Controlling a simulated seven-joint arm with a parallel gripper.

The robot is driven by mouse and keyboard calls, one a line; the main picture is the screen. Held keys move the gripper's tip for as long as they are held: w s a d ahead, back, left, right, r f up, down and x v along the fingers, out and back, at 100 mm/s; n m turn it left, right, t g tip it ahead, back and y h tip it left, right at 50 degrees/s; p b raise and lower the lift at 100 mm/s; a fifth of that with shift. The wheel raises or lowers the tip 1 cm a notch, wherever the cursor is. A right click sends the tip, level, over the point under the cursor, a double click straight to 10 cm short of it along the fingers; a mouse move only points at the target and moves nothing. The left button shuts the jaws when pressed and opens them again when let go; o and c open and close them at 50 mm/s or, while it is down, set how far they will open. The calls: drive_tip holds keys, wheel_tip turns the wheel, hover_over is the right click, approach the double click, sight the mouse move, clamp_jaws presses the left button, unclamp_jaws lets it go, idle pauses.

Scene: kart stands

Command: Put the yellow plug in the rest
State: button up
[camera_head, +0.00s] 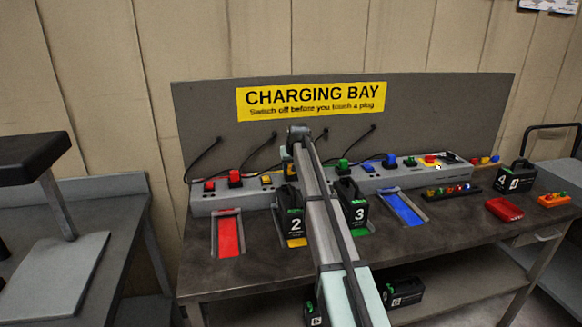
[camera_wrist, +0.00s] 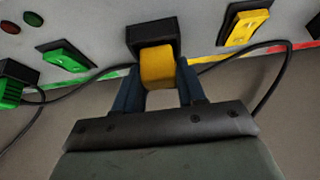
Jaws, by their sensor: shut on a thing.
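The yellow plug (camera_wrist: 157,67) is between the two blue fingers of my gripper (camera_wrist: 158,88) in the wrist view, and the gripper is shut on it. The far end of the plug meets a dark, square-mouthed holder (camera_wrist: 152,34) on the pale strip; I cannot tell how deep it sits or whether this holder is the rest. A yellow switch (camera_wrist: 247,27) is to the right of it. In the head view my arm reaches to the strip and hides much of this spot.
In the wrist view a green plug (camera_wrist: 8,92) and green switch (camera_wrist: 63,57) are at the left, with black cables nearby. In the head view, battery 2 (camera_head: 290,216) and battery 3 (camera_head: 353,207) flank my arm. A red bay (camera_head: 228,235) and a blue bay (camera_head: 404,209) are empty.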

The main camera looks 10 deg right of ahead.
drive_tip(key=shift+f, duration=0.15)
drive_tip(key=o, duration=1.1)
drive_tip(key=shift+c, duration=0.2)
drive_tip(key=v, duration=1.2)
